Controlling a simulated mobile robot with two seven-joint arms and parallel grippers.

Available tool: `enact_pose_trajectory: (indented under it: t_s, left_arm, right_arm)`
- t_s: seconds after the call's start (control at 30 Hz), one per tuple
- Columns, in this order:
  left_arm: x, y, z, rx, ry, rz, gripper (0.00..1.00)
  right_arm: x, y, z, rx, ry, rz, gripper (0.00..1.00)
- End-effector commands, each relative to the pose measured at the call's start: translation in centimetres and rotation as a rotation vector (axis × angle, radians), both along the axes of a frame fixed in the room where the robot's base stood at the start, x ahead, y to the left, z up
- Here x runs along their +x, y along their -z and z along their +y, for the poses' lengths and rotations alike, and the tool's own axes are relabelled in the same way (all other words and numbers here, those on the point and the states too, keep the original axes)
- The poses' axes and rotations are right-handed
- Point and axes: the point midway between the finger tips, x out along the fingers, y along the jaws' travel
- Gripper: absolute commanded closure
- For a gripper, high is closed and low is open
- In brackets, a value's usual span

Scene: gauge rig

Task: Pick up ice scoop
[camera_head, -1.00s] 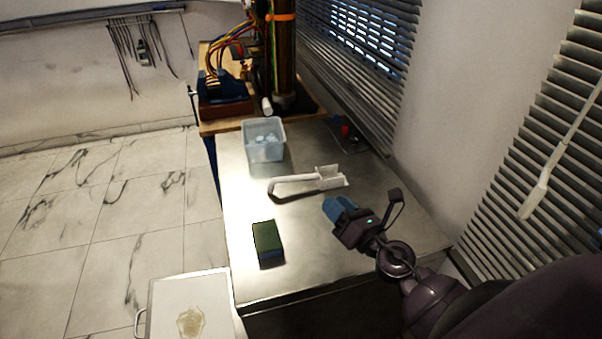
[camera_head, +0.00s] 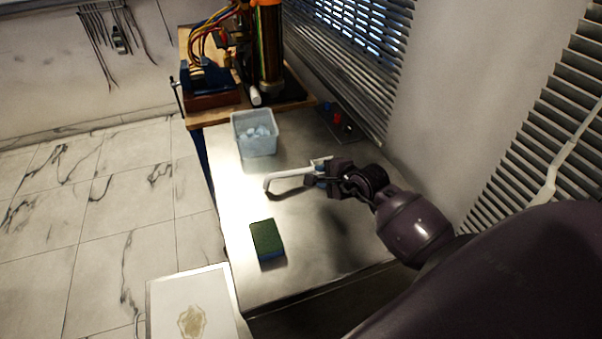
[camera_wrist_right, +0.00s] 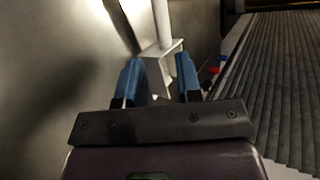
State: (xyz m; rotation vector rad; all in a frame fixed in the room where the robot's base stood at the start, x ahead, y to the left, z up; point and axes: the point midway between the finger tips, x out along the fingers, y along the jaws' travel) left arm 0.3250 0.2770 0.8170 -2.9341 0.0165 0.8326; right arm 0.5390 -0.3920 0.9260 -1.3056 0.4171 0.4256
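The white ice scoop (camera_head: 289,177) lies on the metal table, its handle toward the left and its scoop end at my right gripper (camera_head: 323,175). In the head view the gripper hides much of the scoop end. In the right wrist view my right gripper (camera_wrist_right: 158,80) is open, its two blue fingertips apart. The scoop's white head (camera_wrist_right: 161,62) shows between and just beyond the fingertips, with the handle running away at the top. I cannot tell whether the fingers touch it. My left gripper is in neither view.
A clear bin with ice (camera_head: 254,146) stands behind the scoop. A green and blue sponge (camera_head: 267,240) lies nearer the front edge of the metal table (camera_head: 318,240). Window blinds (camera_head: 345,80) border the right side. A wooden bench with equipment stands at the back.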

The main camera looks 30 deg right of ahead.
Motion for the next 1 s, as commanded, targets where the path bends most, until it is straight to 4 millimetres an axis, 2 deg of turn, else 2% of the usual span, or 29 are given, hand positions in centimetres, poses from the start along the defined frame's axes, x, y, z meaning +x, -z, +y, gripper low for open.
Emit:
enact_pose_trajectory:
  t_s: [0.1,0.43,0.73,1.0]
  left_arm:
    - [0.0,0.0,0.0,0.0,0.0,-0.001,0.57]
    - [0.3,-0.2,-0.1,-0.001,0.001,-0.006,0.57]
    - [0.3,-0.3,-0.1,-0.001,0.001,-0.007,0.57]
    - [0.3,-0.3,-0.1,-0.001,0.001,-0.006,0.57]
  right_arm:
    - [1.5,0.9,0.2,0.003,0.0,-0.002,0.67]
    - [3.4,1.8,0.5,0.005,0.0,-0.002,0.67]
    - [6.6,3.5,0.9,0.004,0.001,-0.003,0.67]
    - [7.3,4.0,0.9,0.003,0.0,-0.002,0.67]
